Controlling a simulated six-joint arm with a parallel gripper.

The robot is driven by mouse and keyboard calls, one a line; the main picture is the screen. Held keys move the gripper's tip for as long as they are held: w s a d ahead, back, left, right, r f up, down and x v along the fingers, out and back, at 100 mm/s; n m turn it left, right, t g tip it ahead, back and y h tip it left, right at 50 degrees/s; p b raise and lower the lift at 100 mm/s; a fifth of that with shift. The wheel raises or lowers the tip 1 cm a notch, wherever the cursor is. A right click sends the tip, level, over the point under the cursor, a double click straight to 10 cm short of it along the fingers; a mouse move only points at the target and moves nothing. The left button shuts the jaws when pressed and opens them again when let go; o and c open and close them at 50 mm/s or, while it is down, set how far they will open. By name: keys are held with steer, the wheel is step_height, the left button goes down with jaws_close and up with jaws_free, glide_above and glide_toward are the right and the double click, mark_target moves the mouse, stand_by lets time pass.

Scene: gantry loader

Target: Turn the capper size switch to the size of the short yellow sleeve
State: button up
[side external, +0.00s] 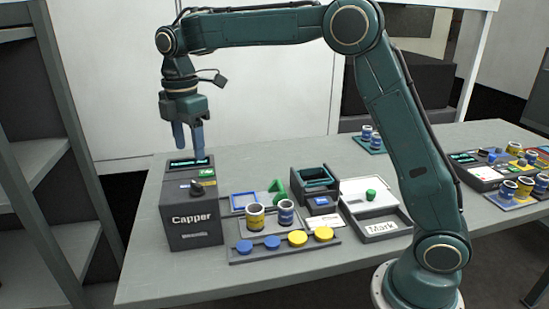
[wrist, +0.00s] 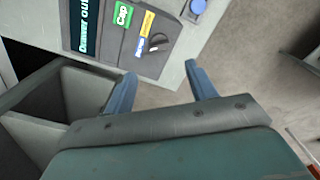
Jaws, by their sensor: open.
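The dark grey Capper box (side external: 192,218) stands at the table's left end. Its small black size switch (side external: 197,188) is on the top face; the switch (wrist: 158,41) also shows in the wrist view beside a yellow label (wrist: 147,22) and a blue label (wrist: 140,46). Which label it points to is too small to tell. A yellow-banded sleeve (side external: 255,217) stands upright on the tray right of the Capper, beside a blue-banded sleeve (side external: 286,212). My gripper (side external: 189,153) is open and empty, pointing down above the Capper's back part; its fingertips (wrist: 160,71) are apart from the switch.
The green Cap button (wrist: 123,13) and a display (wrist: 85,25) share the Capper's top. The tray (side external: 236,257) also holds blue and yellow caps. A dark open-topped unit (side external: 316,186) and a Mark box (side external: 380,229) stand further right. Shelves (side external: 50,160) are at far left.

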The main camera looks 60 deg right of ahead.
mark_target(195, 183)
step_height(195, 183, down, 9)
steer(key=shift+f, duration=0.1)
stand_by(0.4)
steer(key=shift+c, duration=0.5)
steer(key=c, duration=0.9)
steer(key=shift+m, duration=0.4)
steer(key=m, duration=0.6)
steer(key=shift+w, duration=0.1)
steer(key=m, duration=0.3)
steer(key=shift+m, duration=0.3)
steer(key=shift+d+m, duration=0.1)
steer(key=shift+m, duration=1.7)
